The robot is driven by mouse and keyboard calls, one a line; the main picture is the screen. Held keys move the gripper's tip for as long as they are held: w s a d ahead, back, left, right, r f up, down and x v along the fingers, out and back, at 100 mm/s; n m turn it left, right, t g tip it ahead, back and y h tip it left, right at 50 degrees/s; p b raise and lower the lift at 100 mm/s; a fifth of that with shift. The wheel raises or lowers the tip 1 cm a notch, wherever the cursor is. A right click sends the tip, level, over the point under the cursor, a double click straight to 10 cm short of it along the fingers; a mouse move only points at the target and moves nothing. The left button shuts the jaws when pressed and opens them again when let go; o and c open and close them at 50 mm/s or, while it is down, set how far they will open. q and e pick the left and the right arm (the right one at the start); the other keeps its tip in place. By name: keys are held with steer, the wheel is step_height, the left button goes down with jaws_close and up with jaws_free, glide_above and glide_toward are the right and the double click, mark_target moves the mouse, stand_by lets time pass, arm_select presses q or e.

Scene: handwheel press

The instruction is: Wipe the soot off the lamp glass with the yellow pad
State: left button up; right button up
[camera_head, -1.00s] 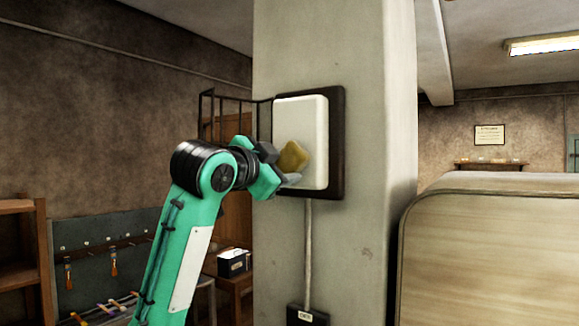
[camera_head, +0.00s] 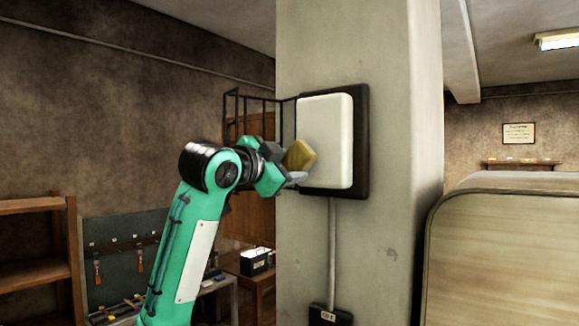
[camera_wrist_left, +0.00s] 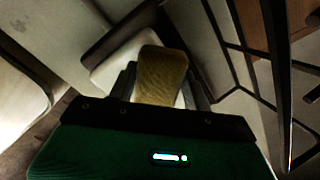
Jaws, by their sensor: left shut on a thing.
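The lamp glass (camera_head: 333,140) is a white rounded panel in a dark frame (camera_head: 362,140) on the pillar. It also shows pale behind the pad in the left wrist view (camera_wrist_left: 108,68). I can make out no distinct soot mark on the part that shows. My left gripper (camera_head: 291,170) is shut on the yellow pad (camera_head: 300,154), at the lower left edge of the glass. The pad also fills the middle of the left wrist view (camera_wrist_left: 161,75). It hides part of the glass; I cannot tell whether it touches. My right gripper is out of view.
The grey pillar (camera_head: 400,220) carries the lamp, with a conduit (camera_head: 332,250) running down to a dark box (camera_head: 330,314). A black railing (camera_head: 262,108) is behind the lamp's left side. A pale rounded panel (camera_head: 510,250) stands at right, and shelves (camera_head: 35,245) at far left.

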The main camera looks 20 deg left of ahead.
arm_select(q)
steer(key=b+v, duration=0.1)
steer(key=v, duration=0.3)
steer(key=shift+s+a, duration=0.15)
steer(key=shift+s, duration=0.1)
steer(key=shift+s+a, duration=0.1)
steer(key=shift+s, duration=0.25)
steer(key=v, duration=0.3)
steer(key=shift+b, duration=0.4)
steer(key=shift+w, duration=0.1)
